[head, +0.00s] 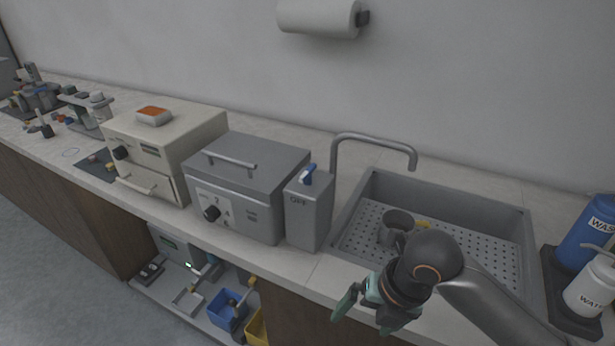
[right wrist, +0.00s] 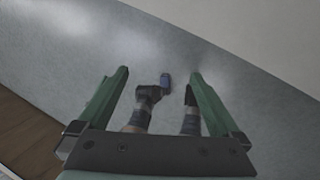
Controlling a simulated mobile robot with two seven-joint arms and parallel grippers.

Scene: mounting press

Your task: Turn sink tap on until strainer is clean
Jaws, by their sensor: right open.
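The sink (head: 451,203) is a grey basin with a perforated bottom, at the right in the head view. The grey tap (head: 375,139) arches over its back left corner. A dark grey cup-like strainer (head: 396,223) sits in the sink; whether it is clean cannot be seen. A grey box (head: 308,212) marked OFF, with a blue lever (head: 308,174) on top, stands left of the sink. My right gripper (head: 362,312) is open and empty in front of the counter edge, below and right of the box. The right wrist view shows its spread fingers (right wrist: 160,100) above the floor. My left gripper is not in view.
A grey lidded machine (head: 246,178) and a cream press (head: 163,140) stand left of the box. Blue and white wash bottles (head: 587,236) stand on a dark tray at right. Blue and yellow bins (head: 226,309) sit on a low shelf. The floor at left is clear.

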